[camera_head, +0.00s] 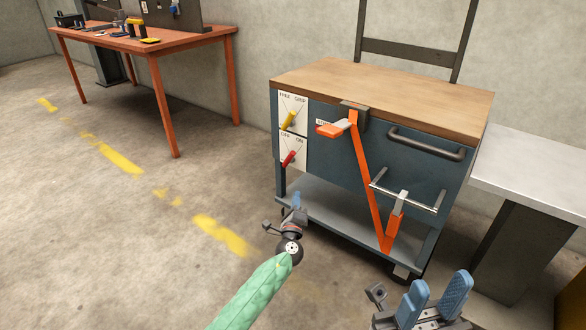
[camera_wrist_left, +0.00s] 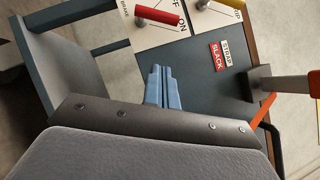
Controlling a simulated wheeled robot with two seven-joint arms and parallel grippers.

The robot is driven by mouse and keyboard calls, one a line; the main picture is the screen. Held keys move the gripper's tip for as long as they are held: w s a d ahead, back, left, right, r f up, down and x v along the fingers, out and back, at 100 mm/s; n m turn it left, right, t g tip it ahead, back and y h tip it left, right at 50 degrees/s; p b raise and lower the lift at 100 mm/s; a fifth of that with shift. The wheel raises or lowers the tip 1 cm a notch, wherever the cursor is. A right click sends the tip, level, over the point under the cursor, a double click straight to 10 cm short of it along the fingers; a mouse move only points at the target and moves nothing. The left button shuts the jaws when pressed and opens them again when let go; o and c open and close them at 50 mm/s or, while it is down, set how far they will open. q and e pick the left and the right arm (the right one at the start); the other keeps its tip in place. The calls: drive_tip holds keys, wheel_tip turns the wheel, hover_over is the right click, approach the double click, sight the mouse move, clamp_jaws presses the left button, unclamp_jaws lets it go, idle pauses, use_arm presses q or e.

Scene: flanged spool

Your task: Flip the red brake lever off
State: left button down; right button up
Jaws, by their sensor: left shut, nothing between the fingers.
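The red brake lever (camera_head: 289,158) is on a white panel marked OFF and ON, on the left of the blue cart's front. Its red handle points down and left in the head view; I cannot tell its setting for sure. The red lever also shows at the top of the left wrist view (camera_wrist_left: 158,15). My left gripper (camera_head: 297,200) is shut and empty, below the lever and apart from it. Its blue fingers (camera_wrist_left: 162,85) point toward the panel side in the wrist view. My right gripper (camera_head: 435,292) is open and empty at the bottom right.
A yellow lever (camera_head: 288,121) marked FREE and GRIP sits above the red one. An orange strap (camera_head: 367,180) hangs down the cart front (camera_head: 333,160), beside a grey handle (camera_head: 425,145). A pale table (camera_head: 535,170) stands at right, an orange workbench (camera_head: 185,42) far left.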

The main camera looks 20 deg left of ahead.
idle(0.3)
use_arm(q)
drive_tip(key=b, duration=0.2)
approach(291, 157)
drive_tip(key=w+d+f, duration=0.2)
drive_tip(key=w+d, duration=0.1)
drive_tip(key=w, duration=0.2)
drive_tip(key=w+a+r, duration=0.2)
drive_tip(key=a, duration=0.1)
drive_tip(key=shift+a, duration=0.1)
drive_tip(key=shift+r, duration=0.1)
drive_tip(key=shift+r+n+p, duration=0.2)
drive_tip(key=shift+n+p, duration=0.1)
drive_tip(key=shift+p, duration=0.6)
drive_tip(key=shift+w+a, duration=0.1)
